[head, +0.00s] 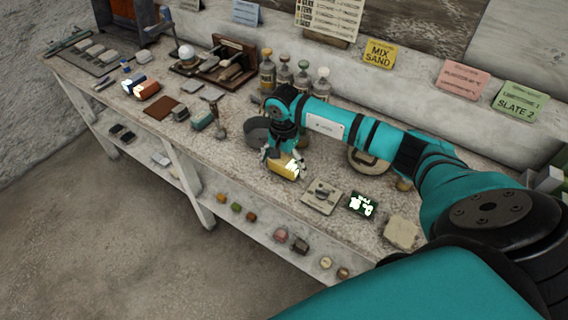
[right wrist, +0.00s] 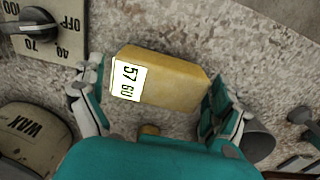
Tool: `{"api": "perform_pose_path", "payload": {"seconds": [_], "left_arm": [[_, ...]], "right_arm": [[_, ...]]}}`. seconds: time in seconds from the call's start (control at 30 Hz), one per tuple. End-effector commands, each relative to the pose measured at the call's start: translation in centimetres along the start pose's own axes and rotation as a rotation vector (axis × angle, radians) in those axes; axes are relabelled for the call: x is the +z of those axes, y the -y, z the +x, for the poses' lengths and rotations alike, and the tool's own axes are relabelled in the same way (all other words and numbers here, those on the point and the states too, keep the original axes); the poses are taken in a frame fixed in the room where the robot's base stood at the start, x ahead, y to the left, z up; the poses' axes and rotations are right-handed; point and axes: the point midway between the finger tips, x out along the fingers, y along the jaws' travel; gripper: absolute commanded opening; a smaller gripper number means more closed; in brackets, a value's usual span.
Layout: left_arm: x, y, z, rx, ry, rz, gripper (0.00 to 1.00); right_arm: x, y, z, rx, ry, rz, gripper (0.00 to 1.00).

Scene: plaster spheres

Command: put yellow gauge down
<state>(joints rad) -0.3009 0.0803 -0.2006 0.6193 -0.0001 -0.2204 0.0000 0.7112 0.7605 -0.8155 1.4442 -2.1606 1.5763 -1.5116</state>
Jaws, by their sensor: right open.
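The yellow gauge (head: 285,170) is a small yellow block near the front edge of the workbench (head: 335,228), below my right gripper (head: 284,155). In the right wrist view the yellow gauge (right wrist: 178,80) shows a white label reading "57 60" at its left end. The open fingers of my right gripper (right wrist: 155,82) stand on either side of it, one near the labelled end and one near the plain end. The gauge appears to lie on the bench top. My left gripper is not in view.
Several bottles (head: 284,75) stand at the back. A lower shelf (head: 262,226) holds small blocks.

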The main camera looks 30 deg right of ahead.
Motion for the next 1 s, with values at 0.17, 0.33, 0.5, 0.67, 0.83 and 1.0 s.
{"api": "perform_pose_path", "payload": {"seconds": [0.17, 0.33, 0.5, 0.67, 0.83, 1.0], "left_arm": [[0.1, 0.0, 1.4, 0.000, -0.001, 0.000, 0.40], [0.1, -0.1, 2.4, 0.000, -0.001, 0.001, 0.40], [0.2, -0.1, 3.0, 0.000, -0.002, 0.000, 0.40], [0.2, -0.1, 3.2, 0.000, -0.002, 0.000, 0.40], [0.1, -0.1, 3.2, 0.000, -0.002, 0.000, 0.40], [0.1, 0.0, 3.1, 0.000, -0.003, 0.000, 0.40]], "right_arm": [[-0.2, 0.1, -3.4, -0.007, -0.005, 0.000, 1.00], [-0.1, 0.1, -7.1, -0.007, -0.005, 0.000, 1.00], [-0.1, 0.1, -9.9, -0.004, -0.003, 0.000, 1.00], [0.0, 0.0, -11.1, -0.002, -0.001, 0.001, 1.00], [0.0, 0.0, -11.4, -0.001, -0.001, 0.000, 1.00], [0.0, 0.0, -11.4, -0.001, -0.001, 0.000, 1.00]]}}
